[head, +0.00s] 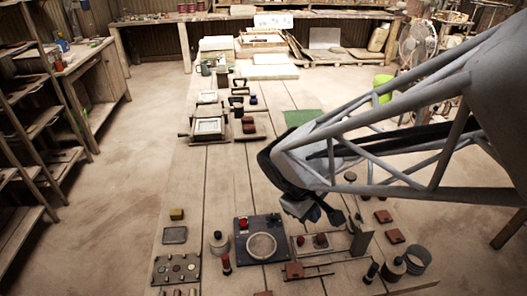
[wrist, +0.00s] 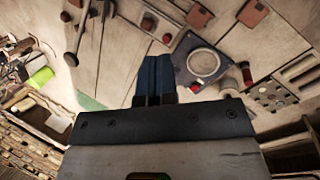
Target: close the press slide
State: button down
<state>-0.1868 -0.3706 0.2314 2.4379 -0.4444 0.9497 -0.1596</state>
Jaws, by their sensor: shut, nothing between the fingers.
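The tile press (head: 328,262) stands at the near right of the table. It has low metal rails and an upright plate (head: 362,238) at its right end. A red-brown block (head: 320,240) sits between the rails and another (head: 294,270) at the near left. I cannot tell which part is the slide or how far it is open. My gripper (head: 325,212) hangs above and behind the press, pointing down, and appears apart from it. In the wrist view my gripper's blue fingers (wrist: 154,80) are together and empty, and part of the press (wrist: 160,25) shows beyond them.
A dark panel (head: 272,248) with a round disc and red button lies left of the press. Small posts and a cylinder (head: 417,260) stand to its right, with red-brown tiles (head: 396,236) behind. A green sheet (head: 302,117) lies farther back.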

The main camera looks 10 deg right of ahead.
aim_at(326, 241)
jog(key=w+a+f+n+h, duration=0.1)
jog(key=w+a+f+n, duration=0.1)
jog(key=f+n, duration=0.2)
jog(key=w+a+f+n+t+h, duration=0.1)
jog(key=w+a+f+n+h, duration=0.1)
jog(key=f+n, duration=0.3)
jog(key=w+a+f+n+t+h, duration=0.1)
jog(key=w+a+f+n, duration=0.3)
jog(key=f, duration=0.5)
jog(key=shift+f+n+h, duration=0.4)
jog(key=shift+h, duration=0.1)
jog(key=shift+x, duration=4.95)
jog(key=shift+w, duration=0.1)
jog(key=shift+d, duration=6)
